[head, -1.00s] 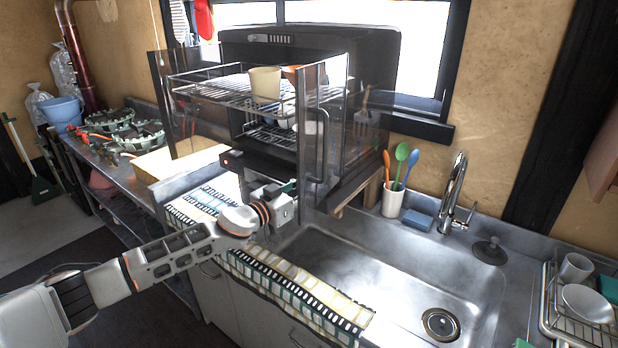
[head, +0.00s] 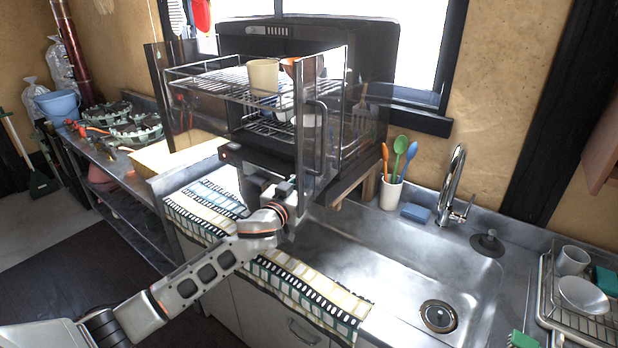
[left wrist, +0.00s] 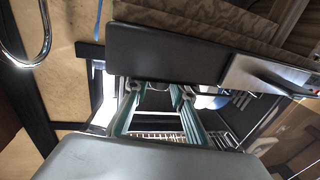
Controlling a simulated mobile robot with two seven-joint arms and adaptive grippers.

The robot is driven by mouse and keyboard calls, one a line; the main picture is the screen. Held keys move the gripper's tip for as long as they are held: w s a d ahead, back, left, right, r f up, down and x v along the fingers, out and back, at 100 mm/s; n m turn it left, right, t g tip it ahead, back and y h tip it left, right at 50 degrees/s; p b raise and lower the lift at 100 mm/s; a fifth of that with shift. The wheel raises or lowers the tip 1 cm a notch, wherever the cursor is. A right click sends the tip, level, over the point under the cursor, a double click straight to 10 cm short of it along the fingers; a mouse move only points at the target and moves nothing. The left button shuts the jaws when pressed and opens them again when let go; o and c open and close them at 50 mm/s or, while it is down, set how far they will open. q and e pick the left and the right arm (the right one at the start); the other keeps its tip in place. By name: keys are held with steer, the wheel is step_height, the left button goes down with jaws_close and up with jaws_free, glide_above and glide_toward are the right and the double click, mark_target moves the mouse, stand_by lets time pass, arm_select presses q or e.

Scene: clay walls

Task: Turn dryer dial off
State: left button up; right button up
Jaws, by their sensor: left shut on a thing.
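The dish dryer (head: 310,40) stands on the counter in the head view, its clear door open and its racks pulled forward. My left gripper (head: 278,188) is at the dryer's lower front, under the racks. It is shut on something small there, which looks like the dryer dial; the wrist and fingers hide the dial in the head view. In the left wrist view my greenish fingers (left wrist: 160,95) reach to the edge of the dryer's dark front panel (left wrist: 165,55). The dial's angle cannot be read. My right gripper is out of view.
A beige cup (head: 263,75) stands on the upper rack. The sink (head: 380,265) lies right of the dryer, with a patterned towel (head: 290,290) along the counter edge. A utensil cup (head: 392,193), a sponge (head: 415,212) and a dish rack (head: 560,310) stand further right.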

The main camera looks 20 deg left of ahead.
arm_select(q)
steer(key=o, duration=1.1)
steer(key=s+a, duration=0.2)
steer(key=s, duration=1)
